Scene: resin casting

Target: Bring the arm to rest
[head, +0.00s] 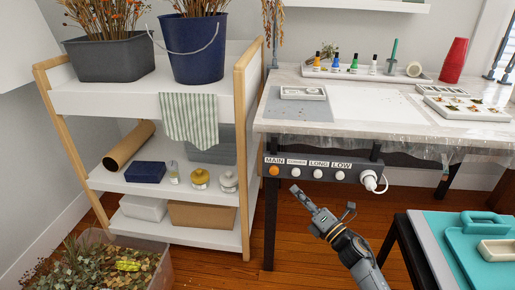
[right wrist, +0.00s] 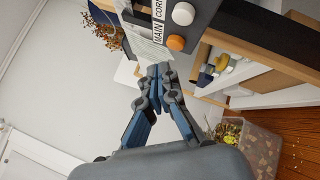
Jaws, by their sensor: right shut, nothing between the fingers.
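My right arm (head: 345,242) comes in from the lower right in the head view. Its gripper (head: 296,190) is shut and empty, pointing up and left, and appears just below the switch panel in the picture. The right wrist view shows the shut fingers (right wrist: 158,72) with their tips together, near the panel's lower part. The switch panel (head: 347,174) hangs under the worktable's front edge. Its MAIN button (head: 274,170) is orange; the other buttons are white. I cannot tell whether the gripper touches the panel. My left gripper is not in view.
The worktable (head: 360,103) carries bottles, trays and red cups (head: 453,62). A white shelf (head: 180,104) with plant pots stands left. A box of dried leaves (head: 157,262) sits at the lower left. A stool with a teal tray (head: 462,248) stands right. The wooden floor between is open.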

